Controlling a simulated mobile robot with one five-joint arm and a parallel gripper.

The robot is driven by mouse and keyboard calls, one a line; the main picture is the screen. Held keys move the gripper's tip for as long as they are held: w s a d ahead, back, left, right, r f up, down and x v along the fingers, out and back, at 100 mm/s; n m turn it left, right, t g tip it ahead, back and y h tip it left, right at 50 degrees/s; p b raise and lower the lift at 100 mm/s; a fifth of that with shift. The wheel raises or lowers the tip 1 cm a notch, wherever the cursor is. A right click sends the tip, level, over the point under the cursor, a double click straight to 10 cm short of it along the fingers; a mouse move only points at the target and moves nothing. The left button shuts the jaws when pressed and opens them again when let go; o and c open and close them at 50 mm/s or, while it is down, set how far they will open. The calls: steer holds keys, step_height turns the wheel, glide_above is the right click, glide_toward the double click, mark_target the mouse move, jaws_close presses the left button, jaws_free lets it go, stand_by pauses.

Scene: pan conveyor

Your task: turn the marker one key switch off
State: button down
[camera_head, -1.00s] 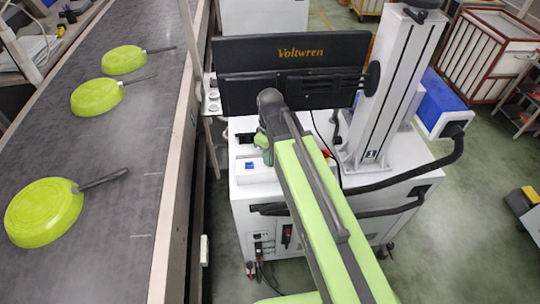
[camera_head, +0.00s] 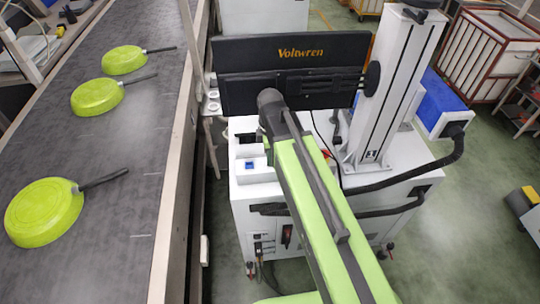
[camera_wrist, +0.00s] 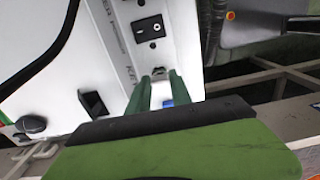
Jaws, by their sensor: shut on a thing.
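The marker cabinet is white (camera_head: 245,205) and stands below the black Voltwren monitor in the head view. In the wrist view its white panel carries a small key switch (camera_wrist: 158,71) beside printed letters. My gripper (camera_wrist: 158,77) has its two green fingers at the key switch, one on each side, shut on its key. The fingers cover much of the key, so its angle is hard to tell. In the head view my green arm reaches to the panel and hides the gripper's tips.
The monitor (camera_head: 290,75) and a pale column (camera_head: 395,80) stand close by. A conveyor (camera_head: 120,180) with green pans (camera_head: 45,212) runs along the left.

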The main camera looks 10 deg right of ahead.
stand_by(0.3)
steer(key=c, duration=1.2)
jaws_free()
steer(key=shift+o, duration=0.2)
steer(key=shift+r, duration=0.1)
step_height(320, 180, up, 17)
steer(key=p, duration=1.7)
steer(key=shift+s, duration=0.1)
